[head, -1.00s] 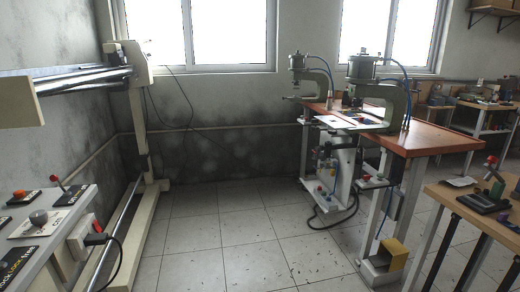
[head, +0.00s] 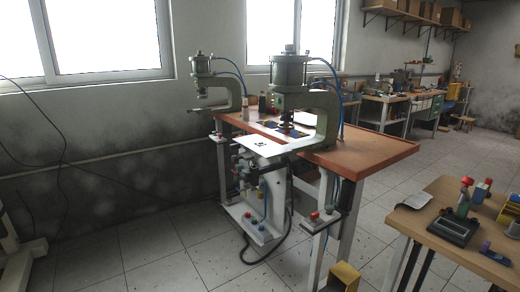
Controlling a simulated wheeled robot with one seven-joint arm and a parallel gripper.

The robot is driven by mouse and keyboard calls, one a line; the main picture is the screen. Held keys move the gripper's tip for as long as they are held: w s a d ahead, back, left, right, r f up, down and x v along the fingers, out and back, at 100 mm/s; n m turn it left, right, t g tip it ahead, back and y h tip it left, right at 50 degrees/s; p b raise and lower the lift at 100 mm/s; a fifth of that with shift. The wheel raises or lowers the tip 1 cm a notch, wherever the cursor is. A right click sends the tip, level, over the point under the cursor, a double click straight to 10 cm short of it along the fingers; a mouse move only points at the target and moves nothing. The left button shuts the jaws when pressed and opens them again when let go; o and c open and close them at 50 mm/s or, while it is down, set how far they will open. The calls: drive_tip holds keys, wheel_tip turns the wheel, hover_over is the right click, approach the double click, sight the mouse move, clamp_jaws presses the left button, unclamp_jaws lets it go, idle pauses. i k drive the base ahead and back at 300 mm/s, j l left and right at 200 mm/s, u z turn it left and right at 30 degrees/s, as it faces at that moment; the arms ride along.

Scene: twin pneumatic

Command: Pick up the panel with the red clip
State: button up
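A white flat panel (head: 240,146) lies at the near press on the orange-topped table (head: 375,150), jutting past its left edge. It has small dark marks; I cannot make out a red clip on it. Another pale sheet (head: 305,118) lies farther back on the same table, partly hidden by the press frame. A small blue piece (head: 268,130) is by the near press. My gripper is not in view.
A wooden table (head: 435,222) at the right holds a dark device (head: 452,228) and small tools. A yellow box (head: 343,278) is low in front.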

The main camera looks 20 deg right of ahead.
sight(295, 134)
drive_tip(key=i+j+z, duration=0.15)
drive_tip(key=i+j, duration=0.25)
drive_tip(key=i, duration=0.2)
drive_tip(key=i+j+z, duration=0.15)
drive_tip(key=i+j, duration=0.3)
drive_tip(key=i, duration=0.1)
